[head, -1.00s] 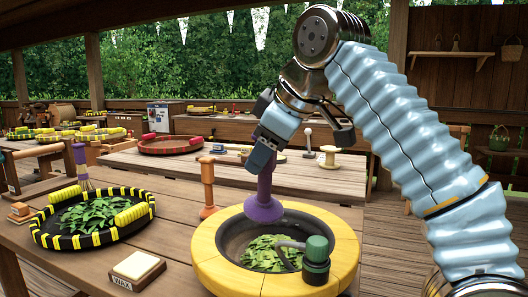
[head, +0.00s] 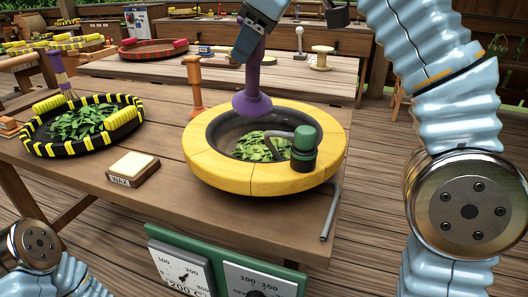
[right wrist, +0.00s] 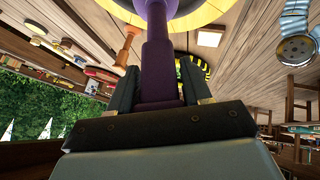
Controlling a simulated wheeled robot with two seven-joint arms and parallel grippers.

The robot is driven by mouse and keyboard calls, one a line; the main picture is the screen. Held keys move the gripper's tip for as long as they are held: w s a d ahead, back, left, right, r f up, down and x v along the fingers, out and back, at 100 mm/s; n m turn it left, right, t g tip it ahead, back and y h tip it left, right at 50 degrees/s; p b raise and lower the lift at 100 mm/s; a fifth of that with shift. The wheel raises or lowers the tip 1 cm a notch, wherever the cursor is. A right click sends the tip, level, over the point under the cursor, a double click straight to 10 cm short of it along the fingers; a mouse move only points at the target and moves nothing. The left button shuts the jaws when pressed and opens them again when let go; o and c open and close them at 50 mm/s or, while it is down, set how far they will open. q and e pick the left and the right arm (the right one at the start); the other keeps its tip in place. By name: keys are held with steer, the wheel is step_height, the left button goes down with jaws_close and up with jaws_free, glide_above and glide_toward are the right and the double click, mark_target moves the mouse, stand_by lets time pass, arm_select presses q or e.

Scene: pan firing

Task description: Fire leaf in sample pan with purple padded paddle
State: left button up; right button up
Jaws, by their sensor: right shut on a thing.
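The sample pan (head: 205,165) is a dark bowl with a wide yellow rim, set in the wooden table. Green leaf (head: 262,147) lies in a heap on its bottom. The purple padded paddle (head: 252,98) is upright with its round pad at the pan's back left edge; I cannot tell whether the pad touches the pan. My right gripper (head: 258,25) is shut on the paddle's handle, which also shows between the fingers in the right wrist view (right wrist: 158,60). My left gripper is not in view; only part of my left arm shows at the lower left.
A green-capped fitting (head: 304,145) with a curved grey pipe stands on the pan's front right rim. A black and yellow tray (head: 40,145) of leaves, a wax block (head: 133,168) and an orange-handled tool (head: 195,85) are on the table. A dial panel (head: 215,275) is below.

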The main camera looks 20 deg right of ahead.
jaws_close()
steer(key=w+d, duration=0.3)
steer(key=d, duration=0.3)
steer(key=shift+w+y, duration=0.3)
steer(key=shift+w, duration=0.1)
